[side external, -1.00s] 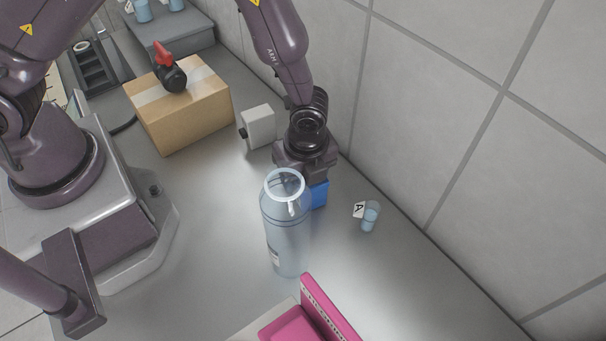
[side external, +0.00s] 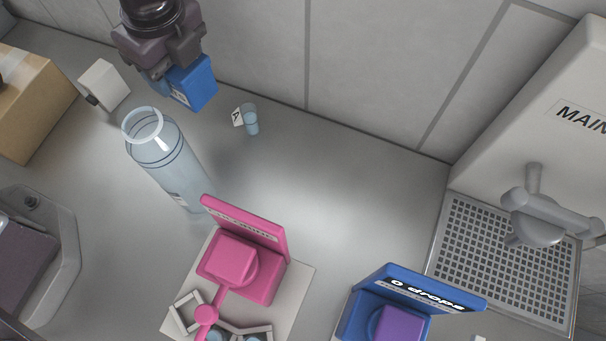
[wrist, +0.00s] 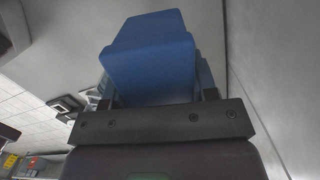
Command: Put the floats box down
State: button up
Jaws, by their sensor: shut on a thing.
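The blue floats box (side external: 192,83) is held in my gripper (side external: 176,70) near the back wall in the side external view. A small white label shows on its lower left face. The box is tilted in the side view. I cannot tell how far its underside is from the grey bench (side external: 330,180).
A clear bottle (side external: 165,160) stands in front of the box. A small cup (side external: 251,122) with a card marked A is to its right. A white block (side external: 105,86) and a cardboard box (side external: 30,105) are left. A pink stand (side external: 240,255) is nearer the camera.

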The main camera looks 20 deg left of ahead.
jog(key=s+d+f+m+t+h, duration=0.1)
jog(key=d+m, duration=0.9)
jog(key=d, duration=0.6)
jog(key=s+d+f+m+h, duration=0.1)
jog(key=s+d+m, duration=0.1)
jog(key=d+m, duration=1.05)
jog(key=d+f, duration=0.1)
jog(key=f, duration=0.2)
jog(key=d+f+n, duration=0.1)
jog(key=f, duration=0.2)
jog(key=f+n, duration=0.1)
jog(key=f, duration=0.3)
jog(key=shift+w+d, duration=0.15)
jog(key=shift+d, duration=0.25)
jog(key=shift+f, duration=0.15)
jog(key=o, duration=1)
notch_tip(320, 180, up, 12)
jog(key=s, duration=0.1)
jog(key=shift+s+a, duration=0.2)
jog(key=shift+a, duration=0.1)
